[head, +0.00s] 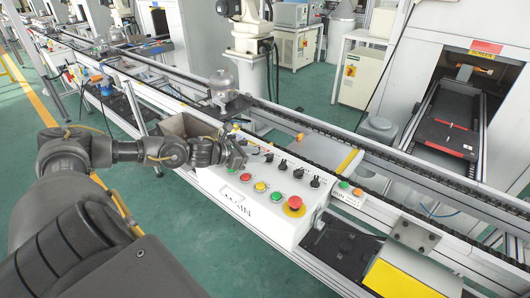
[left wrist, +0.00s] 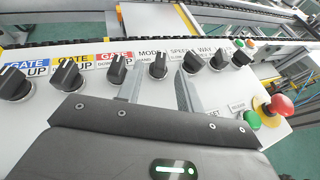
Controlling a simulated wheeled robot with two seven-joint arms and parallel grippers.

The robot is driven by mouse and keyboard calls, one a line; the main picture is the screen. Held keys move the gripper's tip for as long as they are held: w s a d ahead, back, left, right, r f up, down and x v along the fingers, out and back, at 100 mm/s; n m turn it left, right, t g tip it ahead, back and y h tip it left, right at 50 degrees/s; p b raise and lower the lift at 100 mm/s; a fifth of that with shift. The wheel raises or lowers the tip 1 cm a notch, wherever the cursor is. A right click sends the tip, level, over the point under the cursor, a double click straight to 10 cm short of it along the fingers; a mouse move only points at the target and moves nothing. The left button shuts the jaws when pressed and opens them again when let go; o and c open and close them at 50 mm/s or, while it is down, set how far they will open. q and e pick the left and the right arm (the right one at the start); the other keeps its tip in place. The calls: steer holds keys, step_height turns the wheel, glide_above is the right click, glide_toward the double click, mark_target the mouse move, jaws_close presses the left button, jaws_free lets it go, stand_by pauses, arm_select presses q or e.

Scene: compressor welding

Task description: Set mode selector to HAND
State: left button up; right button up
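The mode selector (left wrist: 158,66) is a black rotary knob under the label MODE on the white control panel (head: 236,192). In the left wrist view it stands between the two fingers of my left gripper (left wrist: 160,82), a little beyond them. The fingers are grey and apart, with a gap on both sides of the knob; I see no grip on it. The knob's handle looks roughly upright, leaning slightly right. Its small position labels are too blurred to read surely. In the head view my left gripper (head: 236,152) hangs over the panel's rear knob row. My right gripper is not in view.
Several similar black knobs flank the selector, such as the SPEED knob (left wrist: 193,62) and a GATE knob (left wrist: 117,70). A red emergency button (head: 295,203) and coloured push buttons sit on the panel's front right. A conveyor rail (head: 350,145) runs behind the panel.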

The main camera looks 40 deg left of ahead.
mark_target(267, 155)
arm_select(q)
steer(key=shift+p+x, duration=0.55)
steer(key=shift+x, duration=1.6)
steer(key=shift+r, duration=0.1)
jaws_close()
